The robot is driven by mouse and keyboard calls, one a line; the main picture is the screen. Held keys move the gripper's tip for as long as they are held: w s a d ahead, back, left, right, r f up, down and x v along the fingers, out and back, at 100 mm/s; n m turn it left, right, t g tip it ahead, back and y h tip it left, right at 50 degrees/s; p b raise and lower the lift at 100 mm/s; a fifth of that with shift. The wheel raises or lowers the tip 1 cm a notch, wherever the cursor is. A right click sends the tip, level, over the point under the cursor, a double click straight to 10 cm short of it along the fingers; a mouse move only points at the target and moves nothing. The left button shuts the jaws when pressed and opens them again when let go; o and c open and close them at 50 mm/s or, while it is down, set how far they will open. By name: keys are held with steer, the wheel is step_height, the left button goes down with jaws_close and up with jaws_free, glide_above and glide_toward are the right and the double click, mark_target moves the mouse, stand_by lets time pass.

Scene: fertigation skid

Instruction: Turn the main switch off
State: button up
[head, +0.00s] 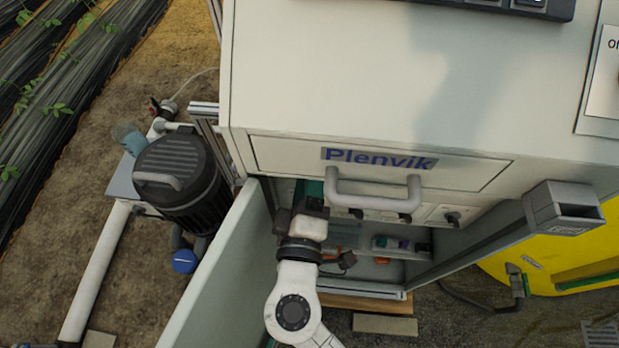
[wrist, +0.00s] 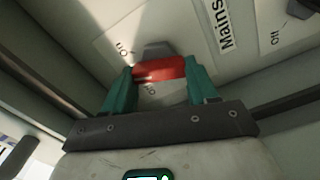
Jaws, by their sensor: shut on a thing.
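The main switch has a red handle (wrist: 158,69) in front of a grey block, on a pale panel (wrist: 190,40). In the wrist view a "Mains" label is printed to its right, and small print is partly readable beside and below the handle. My gripper (wrist: 160,80) has its two green fingers shut on the red handle, one on each side. In the head view my wrist goes into the open cabinet below the "Plenvik" drawer front; the fingertips and the red handle cannot be made out there. Which position the handle stands in is unclear.
A grey drawer handle (head: 373,192) juts out just above my wrist. An open cabinet door (head: 215,265) stands close on the left. Several dark knobs sit below the drawer. Inside is a shelf with small items (head: 400,244). A black filter canister (head: 180,180) stands outside left.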

steer(key=n+p, duration=0.1)
steer(key=n, duration=0.3)
steer(key=n+p, duration=0.2)
steer(key=n, duration=0.2)
steer(key=n+p, duration=0.1)
steer(key=n, duration=0.3)
steer(key=shift+w+d+f+n, duration=0.1)
steer(key=shift+f+n, duration=0.15)
steer(key=shift+n, duration=0.15)
stand_by(0.3)
steer(key=o, duration=1.1)
steer(key=shift+c, duration=0.2)
steer(key=shift+f, duration=0.1)
steer(key=s+b, duration=0.1)
steer(key=s, duration=0.9)
steer(key=shift+s+a+b, duration=0.2)
steer(key=shift+s+b, duration=0.15)
steer(key=shift+s, duration=0.05)
